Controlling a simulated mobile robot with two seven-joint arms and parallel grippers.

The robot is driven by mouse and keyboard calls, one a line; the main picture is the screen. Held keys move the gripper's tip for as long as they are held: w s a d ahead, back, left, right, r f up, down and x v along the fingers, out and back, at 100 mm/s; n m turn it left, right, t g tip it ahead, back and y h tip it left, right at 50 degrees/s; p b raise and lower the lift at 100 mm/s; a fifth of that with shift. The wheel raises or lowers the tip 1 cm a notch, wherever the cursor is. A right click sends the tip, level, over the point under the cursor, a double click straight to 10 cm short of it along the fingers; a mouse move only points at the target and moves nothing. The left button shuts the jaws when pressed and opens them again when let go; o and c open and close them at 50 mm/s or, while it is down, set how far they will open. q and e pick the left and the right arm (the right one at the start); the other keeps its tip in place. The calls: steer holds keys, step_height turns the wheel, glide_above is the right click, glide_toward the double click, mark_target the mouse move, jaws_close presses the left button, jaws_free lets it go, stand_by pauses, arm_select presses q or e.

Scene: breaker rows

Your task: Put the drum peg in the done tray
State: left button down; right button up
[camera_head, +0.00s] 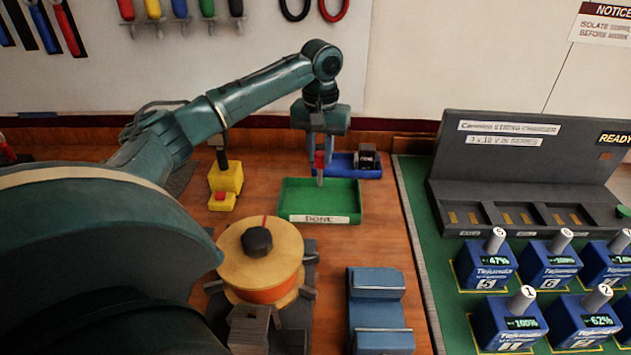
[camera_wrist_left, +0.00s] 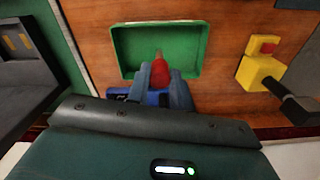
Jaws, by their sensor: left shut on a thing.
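My left gripper (camera_head: 319,152) is shut on the drum peg (camera_head: 320,170), which has a red head and a thin grey shank pointing down. The peg is held upright at the back part of the green done tray (camera_head: 342,202), which has a white "DONE" label on its front wall. The shank's end appears above the tray floor. In the left wrist view, the gripper (camera_wrist_left: 162,90) holds the red peg (camera_wrist_left: 160,73) over the near side of the tray (camera_wrist_left: 190,38). The tray looks empty. My right gripper is out of view.
A blue tray (camera_head: 370,172) with a dark item sits behind the done tray. A yellow block (camera_head: 226,178) stands to its left. A wooden drum (camera_head: 285,243) on a dark stand and a blue block (camera_head: 378,312) are in front. Battery packs and a charger (camera_head: 520,180) are at right.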

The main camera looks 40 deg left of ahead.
mark_target(320, 182)
arm_select(q)
step_height(320, 182, down, 8)
steer(key=shift+f+p, duration=0.2)
steer(key=shift+p, duration=0.15)
steer(key=shift+d, duration=0.1)
steer(key=c, duration=1.2)
jaws_free()
steer(key=shift+f, duration=0.15)
steer(key=shift+c, duration=0.2)
step_height(320, 182, up, 12)
steer(key=shift+r+b, duration=0.15)
steer(key=shift+b, duration=0.4)
